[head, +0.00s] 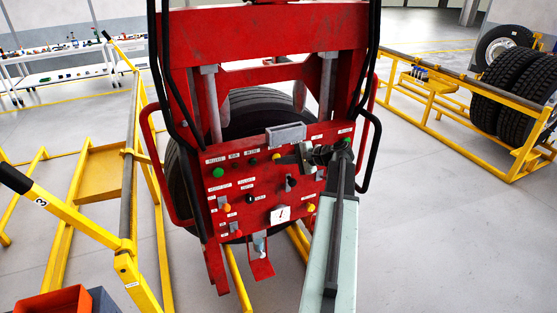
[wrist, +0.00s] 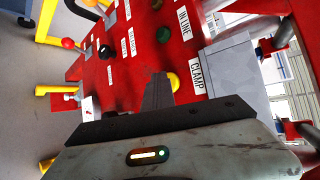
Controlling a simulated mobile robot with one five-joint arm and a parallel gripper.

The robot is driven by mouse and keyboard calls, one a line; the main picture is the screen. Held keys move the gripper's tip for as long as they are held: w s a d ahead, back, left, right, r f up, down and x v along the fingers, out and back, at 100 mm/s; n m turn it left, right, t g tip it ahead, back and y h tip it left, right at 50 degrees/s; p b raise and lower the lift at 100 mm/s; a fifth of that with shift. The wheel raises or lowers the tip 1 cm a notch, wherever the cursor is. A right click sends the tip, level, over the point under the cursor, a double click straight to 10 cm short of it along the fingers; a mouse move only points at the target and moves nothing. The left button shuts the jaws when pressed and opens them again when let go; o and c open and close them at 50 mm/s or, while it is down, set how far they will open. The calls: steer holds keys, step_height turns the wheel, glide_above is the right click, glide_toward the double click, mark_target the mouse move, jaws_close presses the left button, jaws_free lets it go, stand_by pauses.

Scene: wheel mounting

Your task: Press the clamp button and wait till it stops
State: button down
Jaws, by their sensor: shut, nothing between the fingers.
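The clamp button is a small yellow dome (wrist: 174,82) beside the white CLAMP label (wrist: 197,74) on the red control panel (wrist: 120,60). In the head view a yellow button (head: 276,156) sits in the panel's upper row, just left of my gripper. My gripper (head: 302,155) is shut and empty in front of the panel's upper right part. In the wrist view its dark fingertips (wrist: 158,76) lie right beside the yellow button and partly cover it. I cannot tell whether they touch it.
Other buttons and levers crowd the panel, including a green button (head: 218,172) and an orange one (head: 227,208). A tyre (head: 255,105) is behind the red frame. Yellow rails (head: 130,180) run at left; tyres (head: 510,90) stand at right.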

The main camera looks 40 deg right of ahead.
stand_by(0.4)
steer(key=shift+s+a, duration=0.2)
steer(key=shift+s, duration=0.3)
steer(key=shift+s+a, duration=0.15)
steer(key=shift+s, duration=0.3)
